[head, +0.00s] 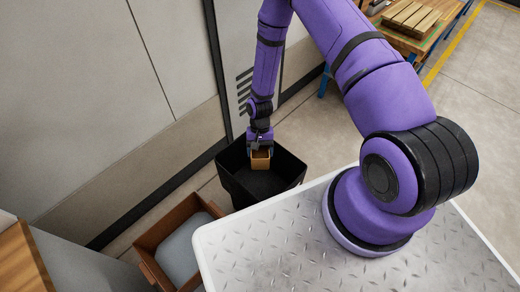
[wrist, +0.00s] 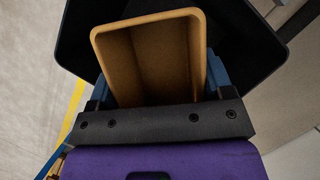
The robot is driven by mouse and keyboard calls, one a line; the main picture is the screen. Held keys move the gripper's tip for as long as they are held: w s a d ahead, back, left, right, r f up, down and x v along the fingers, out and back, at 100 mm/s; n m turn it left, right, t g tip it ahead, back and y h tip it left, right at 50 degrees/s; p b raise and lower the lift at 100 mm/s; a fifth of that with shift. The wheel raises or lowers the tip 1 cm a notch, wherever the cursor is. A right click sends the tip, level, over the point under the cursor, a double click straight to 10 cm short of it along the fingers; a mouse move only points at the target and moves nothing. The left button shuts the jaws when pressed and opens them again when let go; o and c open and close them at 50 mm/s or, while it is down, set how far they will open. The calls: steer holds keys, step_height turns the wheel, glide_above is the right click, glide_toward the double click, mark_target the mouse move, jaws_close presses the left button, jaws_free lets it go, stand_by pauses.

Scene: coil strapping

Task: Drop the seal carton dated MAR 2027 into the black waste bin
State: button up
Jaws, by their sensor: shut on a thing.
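My gripper (head: 259,149) is shut on a small orange-brown carton (head: 261,161). In the wrist view the carton (wrist: 150,62) sits between the blue fingers of my gripper (wrist: 158,88), and I look into its open, empty-looking side. No date shows on the faces I see. The black waste bin (head: 286,159) stands on the floor below and around the carton in the head view. Its dark wall (wrist: 253,40) also shows behind the carton in the wrist view. The carton is over the bin's opening; I cannot tell how far it is below or above the rim.
A brown box (head: 152,243) with a grey thing inside stands left of the bin. A wooden-topped surface (head: 22,262) is at the lower left. A wall runs behind the bin. A workbench (head: 420,30) with wooden slats is at the upper right, with open floor before it.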

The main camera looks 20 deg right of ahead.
stand_by(0.3)
step_height(320, 180, down, 24)
steer(key=shift+f, duration=0.15)
stand_by(2.0)
steer(key=shift+f, duration=2.5)
steer(key=o, duration=1)
steer(key=v, duration=1)
steer(key=shift+w+d+r, duration=0.1)
steer(key=shift+w+r, duration=0.05)
steer(key=shift+r, duration=0.2)
